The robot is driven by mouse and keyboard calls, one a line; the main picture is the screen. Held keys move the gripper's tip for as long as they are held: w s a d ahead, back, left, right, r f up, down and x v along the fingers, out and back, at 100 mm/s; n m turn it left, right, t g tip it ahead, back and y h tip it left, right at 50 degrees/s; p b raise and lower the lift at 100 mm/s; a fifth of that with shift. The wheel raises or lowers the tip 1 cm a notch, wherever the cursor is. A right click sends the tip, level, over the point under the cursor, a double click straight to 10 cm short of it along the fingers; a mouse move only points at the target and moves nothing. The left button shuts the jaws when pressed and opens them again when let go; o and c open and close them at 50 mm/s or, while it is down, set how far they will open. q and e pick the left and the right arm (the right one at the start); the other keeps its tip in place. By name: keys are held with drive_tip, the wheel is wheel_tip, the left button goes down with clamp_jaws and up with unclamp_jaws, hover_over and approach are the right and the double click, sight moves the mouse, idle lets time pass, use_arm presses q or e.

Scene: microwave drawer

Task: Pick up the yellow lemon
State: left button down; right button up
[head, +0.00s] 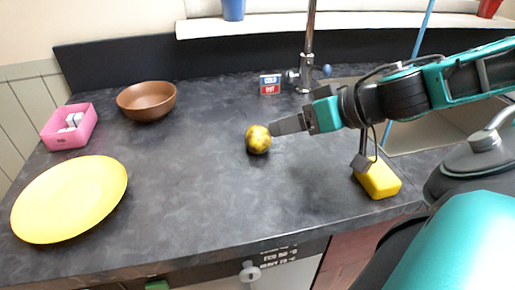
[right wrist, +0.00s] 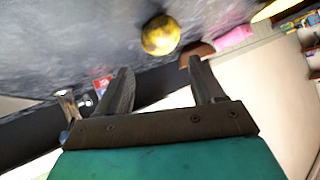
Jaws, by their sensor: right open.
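The yellow lemon (head: 258,139), with dark blotches, lies on the dark grey countertop (head: 200,190) near its middle. My right gripper (head: 275,128) comes in from the right, its fingertips close to the lemon's right side in the head view. In the right wrist view the two fingers (right wrist: 160,78) are spread apart with nothing between them. The lemon (right wrist: 160,35) there lies ahead of the fingertips, between their lines. I cannot tell whether a finger touches it. My left gripper is not in view.
A brown bowl (head: 146,101), a pink box (head: 69,127) and a yellow plate (head: 70,200) stand to the left. A yellow sponge-like block (head: 378,180) lies at the right, near the sink (head: 420,135). A faucet (head: 309,50) stands behind. Counter in front of the lemon is clear.

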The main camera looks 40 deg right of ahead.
sight(264, 133)
drive_tip(key=shift+w+a+f+b, duration=0.1)
drive_tip(key=shift+w+f+b, duration=0.2)
drive_tip(key=shift+f+b, duration=0.2)
drive_tip(key=shift+w+a+f+p, duration=0.1)
drive_tip(key=shift+w+f+p, duration=0.1)
drive_tip(key=shift+w, duration=0.2)
drive_tip(key=shift+w+a+f+p, duration=0.1)
drive_tip(key=shift+w+p, duration=0.05)
drive_tip(key=shift+w, duration=0.25)
drive_tip(key=shift+x, duration=2.05)
drive_tip(key=shift+w+a+f, duration=0.25)
drive_tip(key=shift+w+f, duration=0.1)
drive_tip(key=shift+f, duration=0.2)
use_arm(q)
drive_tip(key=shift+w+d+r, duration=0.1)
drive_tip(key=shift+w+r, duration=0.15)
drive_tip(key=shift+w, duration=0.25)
use_arm(e)
drive_tip(key=shift+w+f, duration=0.1)
drive_tip(key=shift+w, duration=0.05)
drive_tip(key=shift+c, duration=0.2)
drive_tip(key=c, duration=0.6)
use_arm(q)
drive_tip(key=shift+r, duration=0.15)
use_arm(e)
drive_tip(key=shift+c, duration=0.5)
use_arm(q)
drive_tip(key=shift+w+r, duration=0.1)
